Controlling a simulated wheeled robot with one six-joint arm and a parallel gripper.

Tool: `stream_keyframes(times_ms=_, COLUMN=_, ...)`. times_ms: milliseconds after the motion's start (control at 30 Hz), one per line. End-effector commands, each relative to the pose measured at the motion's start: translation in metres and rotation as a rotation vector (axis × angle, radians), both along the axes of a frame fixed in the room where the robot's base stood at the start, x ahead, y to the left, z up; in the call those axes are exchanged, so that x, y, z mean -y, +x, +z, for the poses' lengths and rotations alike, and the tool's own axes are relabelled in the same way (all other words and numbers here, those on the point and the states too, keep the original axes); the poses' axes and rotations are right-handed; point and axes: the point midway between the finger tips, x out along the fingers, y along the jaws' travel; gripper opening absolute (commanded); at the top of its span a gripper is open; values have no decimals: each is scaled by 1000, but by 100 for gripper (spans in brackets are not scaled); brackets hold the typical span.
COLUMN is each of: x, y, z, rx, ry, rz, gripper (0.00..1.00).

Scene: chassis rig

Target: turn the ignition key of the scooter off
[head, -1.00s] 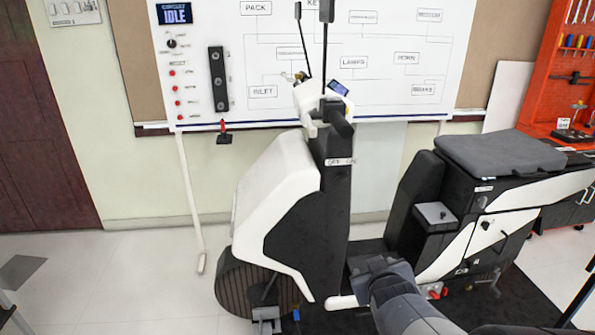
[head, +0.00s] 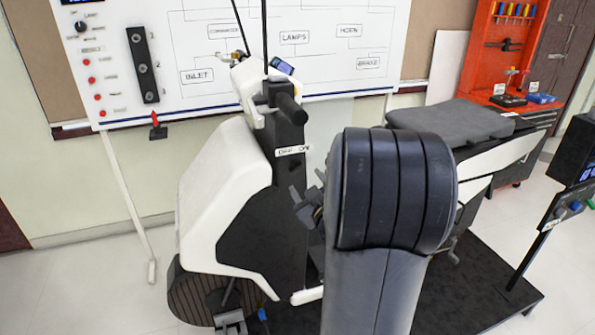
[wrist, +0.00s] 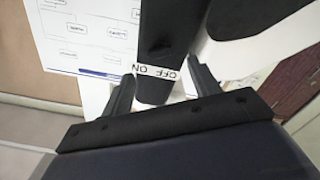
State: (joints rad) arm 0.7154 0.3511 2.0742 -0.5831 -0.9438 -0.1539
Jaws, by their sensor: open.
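The scooter (head: 222,185) is white and black and stands upright with its front to the left. An OFF/ON label (head: 293,151) is on the dark column below the handlebar; the ignition key itself cannot be made out in either view. In the wrist view the label (wrist: 158,72) appears upside down, between and beyond my fingers. My gripper (wrist: 160,72) is open and empty, its two fingers apart. In the head view my gripper (head: 306,205) is partly hidden behind my arm, lower than the label and slightly to its right.
A whiteboard (head: 200,75) with a wiring diagram stands behind the scooter. The scooter seat (head: 450,122) is to the right, beyond my arm. A red tool rack (head: 510,50) is at the back right, and a small stand (head: 560,205) at the right edge. Floor at left is clear.

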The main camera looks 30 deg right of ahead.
Motion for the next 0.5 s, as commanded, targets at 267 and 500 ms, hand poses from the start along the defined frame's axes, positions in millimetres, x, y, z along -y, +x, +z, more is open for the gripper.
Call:
stream_keyframes(times_ms=267, x=11, y=45, z=1, rx=-1, ry=1, rz=0, gripper=58)
stream_keyframes(times_ms=500, x=15, y=60, z=0, rx=-1, ry=0, rz=0, gripper=58)
